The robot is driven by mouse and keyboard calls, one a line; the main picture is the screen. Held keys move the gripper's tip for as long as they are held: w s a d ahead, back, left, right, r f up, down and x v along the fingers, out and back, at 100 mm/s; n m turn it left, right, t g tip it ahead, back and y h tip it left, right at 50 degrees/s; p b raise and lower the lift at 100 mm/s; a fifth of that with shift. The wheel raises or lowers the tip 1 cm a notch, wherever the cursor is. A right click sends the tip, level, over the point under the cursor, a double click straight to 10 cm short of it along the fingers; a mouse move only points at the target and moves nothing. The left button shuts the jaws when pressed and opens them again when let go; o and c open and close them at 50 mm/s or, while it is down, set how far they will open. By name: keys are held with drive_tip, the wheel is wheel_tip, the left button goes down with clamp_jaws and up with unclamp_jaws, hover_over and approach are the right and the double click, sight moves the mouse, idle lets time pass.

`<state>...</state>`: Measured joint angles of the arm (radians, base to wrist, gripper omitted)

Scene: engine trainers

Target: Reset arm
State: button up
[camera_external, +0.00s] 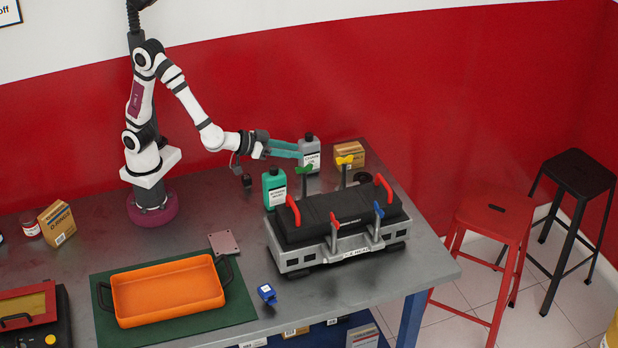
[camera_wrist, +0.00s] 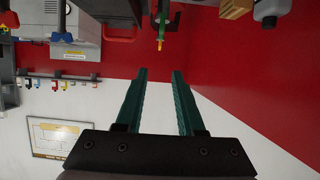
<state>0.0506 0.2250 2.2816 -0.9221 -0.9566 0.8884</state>
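My gripper (camera_external: 284,149) is raised over the back of the workbench, with its teal fingers pointing right. The fingers also show in the wrist view (camera_wrist: 164,80), apart and with nothing between them. In the external view they are above the green bottle (camera_external: 275,188) and in front of the upper part of the grey bottle (camera_external: 309,156). The engine trainer (camera_external: 345,215), a black block on a grey base with red handles and coloured levers, stands in front of and below my gripper.
An orange tray (camera_external: 168,293) lies on a green mat (camera_external: 238,311) at the front. A blue clamp-like item (camera_external: 267,293) and a pinkish plate (camera_external: 223,243) lie nearby. Cardboard boxes (camera_external: 349,155) stand at the back right and left. A red stool (camera_external: 494,228) is off the bench's right edge.

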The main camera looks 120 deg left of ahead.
idle(0.3)
drive_tip(key=s+d+m+h, duration=0.3)
drive_tip(key=d+m+h, duration=0.15)
drive_tip(key=d, duration=0.35)
drive_tip(key=s+d+m+h, duration=0.2)
drive_tip(key=d+m+h, duration=0.2)
drive_tip(key=d+h, duration=0.25)
drive_tip(key=s+d+f+m+g, duration=0.1)
drive_tip(key=s+f+m+g, duration=0.15)
drive_tip(key=s, duration=0.45)
drive_tip(key=s+f+m+g, duration=0.15)
drive_tip(key=s+g, duration=0.25)
drive_tip(key=s, duration=0.4)
drive_tip(key=s+a+m+g+y, duration=0.2)
drive_tip(key=s+a, duration=0.4)
drive_tip(key=s, duration=0.4)
drive_tip(key=shift+s+r+g+y, duration=0.35)
drive_tip(key=shift+s+g+y, duration=0.05)
drive_tip(key=shift+g+y, duration=0.3)
